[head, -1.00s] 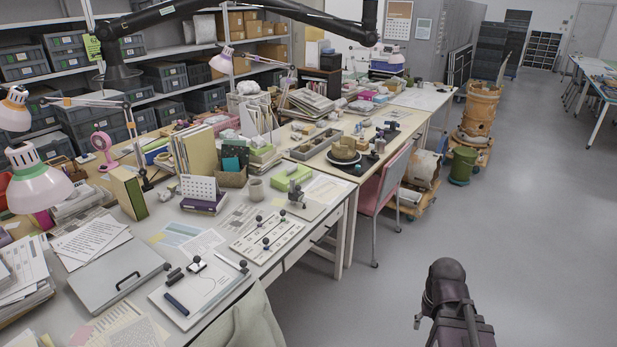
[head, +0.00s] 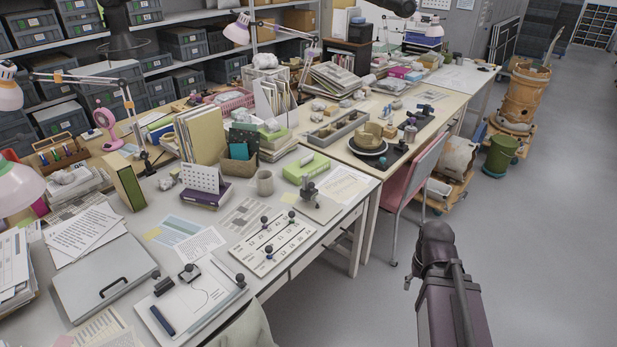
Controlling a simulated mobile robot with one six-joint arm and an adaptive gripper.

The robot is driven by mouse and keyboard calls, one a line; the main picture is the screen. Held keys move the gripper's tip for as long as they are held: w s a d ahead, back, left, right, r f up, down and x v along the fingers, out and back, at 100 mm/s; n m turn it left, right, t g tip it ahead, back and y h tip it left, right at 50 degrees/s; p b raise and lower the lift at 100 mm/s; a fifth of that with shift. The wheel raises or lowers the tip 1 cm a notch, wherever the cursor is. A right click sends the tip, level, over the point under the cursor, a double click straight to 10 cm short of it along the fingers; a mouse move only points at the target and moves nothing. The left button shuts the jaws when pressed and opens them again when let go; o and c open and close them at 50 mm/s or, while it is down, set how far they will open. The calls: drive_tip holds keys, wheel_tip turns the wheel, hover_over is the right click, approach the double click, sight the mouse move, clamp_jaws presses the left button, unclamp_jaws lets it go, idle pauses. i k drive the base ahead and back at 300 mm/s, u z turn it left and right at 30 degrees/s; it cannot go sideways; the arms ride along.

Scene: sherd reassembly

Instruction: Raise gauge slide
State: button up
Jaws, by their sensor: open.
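On the near desk, a white board (head: 192,303) lies flat with a dark blue bar, small dark parts and a thin rail along its right side. A round black knob (head: 240,279) sits on that rail; this may be the gauge slide, but it is too small to tell. Beside it, a white printed panel (head: 283,250) carries several dark-knobbed pegs. A small metal device (head: 309,191) stands behind on a grey plate. My dark arm rises at the lower right, over the floor and apart from the desk. My gripper cannot be made out.
A grey case (head: 103,285) with a black handle lies left of the board. A mug (head: 265,182), a green box (head: 307,168) and books crowd the desk's back. A pink chair (head: 413,175) stands at the second table. The floor (head: 545,250) at right is clear.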

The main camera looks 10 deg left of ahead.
sight(310, 194)
drive_tip(key=u, duration=0.15)
drive_tip(key=i, duration=0.85)
drive_tip(key=u, duration=0.15)
